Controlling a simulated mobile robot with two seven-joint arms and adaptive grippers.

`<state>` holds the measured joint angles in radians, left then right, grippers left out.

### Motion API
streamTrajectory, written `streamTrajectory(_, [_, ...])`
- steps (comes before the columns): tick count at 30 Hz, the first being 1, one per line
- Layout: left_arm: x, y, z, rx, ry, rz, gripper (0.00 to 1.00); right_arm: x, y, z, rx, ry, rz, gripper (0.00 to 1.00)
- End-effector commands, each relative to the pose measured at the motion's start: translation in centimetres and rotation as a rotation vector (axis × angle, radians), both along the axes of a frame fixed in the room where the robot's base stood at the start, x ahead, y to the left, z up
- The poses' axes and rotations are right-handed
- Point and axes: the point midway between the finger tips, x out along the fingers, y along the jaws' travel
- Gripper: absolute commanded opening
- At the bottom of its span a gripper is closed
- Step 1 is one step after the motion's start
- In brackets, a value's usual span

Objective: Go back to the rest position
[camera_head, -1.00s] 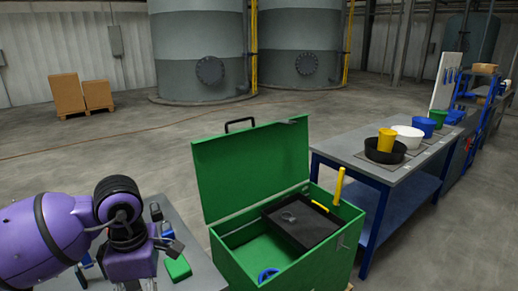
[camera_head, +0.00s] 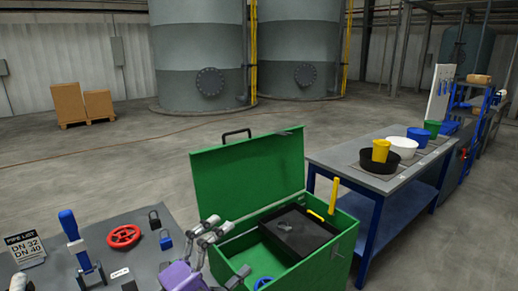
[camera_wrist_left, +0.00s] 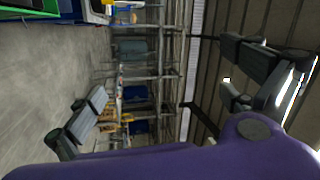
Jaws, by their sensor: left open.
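My left gripper (camera_head: 222,258) is at the bottom of the head view, in front of the green box's left side. Its grey fingers are spread and empty. In the left wrist view the two fingers (camera_wrist_left: 170,90) stand wide apart with nothing between them. The purple wrist shows below the fingers in the head view. My right gripper is not in view.
A green box (camera_head: 322,262) stands open, with a black tray (camera_head: 298,232) inside. A grey table (camera_head: 140,262) at lower left bears a red handwheel (camera_head: 124,236), padlocks and a blue-handled tool (camera_head: 70,228). A workbench (camera_head: 372,180) with bowls is at right.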

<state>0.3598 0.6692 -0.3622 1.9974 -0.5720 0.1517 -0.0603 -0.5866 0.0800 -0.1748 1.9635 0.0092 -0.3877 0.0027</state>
Motion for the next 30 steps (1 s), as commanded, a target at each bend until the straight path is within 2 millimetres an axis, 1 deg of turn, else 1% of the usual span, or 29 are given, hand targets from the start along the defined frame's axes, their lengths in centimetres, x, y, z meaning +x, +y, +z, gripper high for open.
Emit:
streamTrajectory(1, [0.2,2.2,-3.2,-0.108,0.155,0.100,1.00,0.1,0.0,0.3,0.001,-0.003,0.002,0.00])
streamTrajectory(2, [0.2,3.5,-5.2,-0.163,0.240,0.154,1.00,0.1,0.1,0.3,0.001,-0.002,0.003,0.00])
streamTrajectory(3, [-0.1,5.0,-7.8,-0.228,0.347,0.221,1.00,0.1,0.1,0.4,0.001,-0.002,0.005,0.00])
streamTrajectory(4, [-0.6,6.1,-9.9,-0.275,0.423,0.268,1.00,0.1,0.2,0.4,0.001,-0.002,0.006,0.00])
streamTrajectory(5, [-1.2,7.1,-11.9,-0.319,0.497,0.314,1.00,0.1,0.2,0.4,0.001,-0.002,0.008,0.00])
streamTrajectory(6, [-2.2,8.2,-14.6,-0.373,0.590,0.371,1.00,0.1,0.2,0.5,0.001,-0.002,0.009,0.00])
streamTrajectory(8, [-4.3,9.7,-18.4,-0.447,0.721,0.452,1.00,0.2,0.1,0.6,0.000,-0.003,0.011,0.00])
streamTrajectory(9, [-5.9,10.5,-20.9,-0.495,0.806,0.503,1.00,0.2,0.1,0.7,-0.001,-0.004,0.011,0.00])
streamTrajectory(11, [-8.8,11.5,-24.5,-0.564,0.926,0.578,1.00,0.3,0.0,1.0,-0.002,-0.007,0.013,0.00])
streamTrajectory(12, [-10.9,12.1,-26.7,-0.608,1.002,0.626,1.00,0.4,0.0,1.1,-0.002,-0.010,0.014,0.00])
streamTrajectory(14, [-14.4,12.7,-29.7,-0.673,1.107,0.692,1.00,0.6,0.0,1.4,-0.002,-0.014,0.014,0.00])
streamTrajectory(15, [-16.8,13.0,-31.5,-0.714,1.169,0.736,1.00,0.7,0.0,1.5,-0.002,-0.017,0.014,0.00])
streamTrajectory(17, [-20.4,13.3,-33.7,-0.773,1.246,0.794,1.00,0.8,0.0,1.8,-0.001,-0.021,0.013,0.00])
streamTrajectory(18, [-22.7,13.4,-34.8,-0.808,1.284,0.830,1.00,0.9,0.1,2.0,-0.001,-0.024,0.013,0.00])
streamTrajectory(21, [-27.6,13.9,-36.7,-0.858,1.344,0.909,1.00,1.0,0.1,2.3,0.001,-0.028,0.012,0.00])
streamTrajectory(24, [-30.9,14.0,-37.8,-0.877,1.382,0.959,1.00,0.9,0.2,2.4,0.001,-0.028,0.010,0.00])
streamTrajectory(25, [-31.3,14.0,-37.9,-0.879,1.388,0.965,1.00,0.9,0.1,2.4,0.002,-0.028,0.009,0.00])
streamTrajectory(30, [-31.3,14.0,-37.9,-0.879,1.388,0.965,1.00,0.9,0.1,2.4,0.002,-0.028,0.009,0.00])
